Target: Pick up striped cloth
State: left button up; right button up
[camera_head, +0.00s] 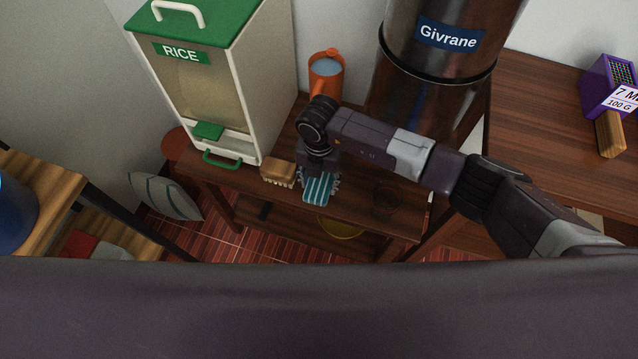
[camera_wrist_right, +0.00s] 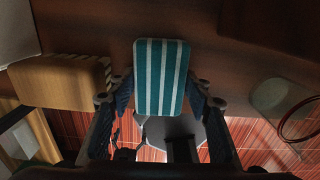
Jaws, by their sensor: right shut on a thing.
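The striped cloth (camera_head: 318,190) is a small folded pad, teal with white stripes, near the front edge of the low wooden table (camera_head: 400,220). It also shows in the middle of the right wrist view (camera_wrist_right: 160,78). My right gripper (camera_head: 320,182) comes down over it from above. In the wrist view, the fingers (camera_wrist_right: 160,92) stand on both sides of the cloth and are shut on it. I cannot tell whether the cloth touches the tabletop. My left gripper is not in view.
A wooden brush (camera_head: 277,173) lies just left of the cloth. A white and green rice dispenser (camera_head: 205,85), an orange jug (camera_head: 326,72) and a large metal container (camera_head: 430,75) stand behind.

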aim_at(319, 183)
notch_tip(319, 183, up, 20)
jog(key=b, duration=0.1)
dwell(0.5)
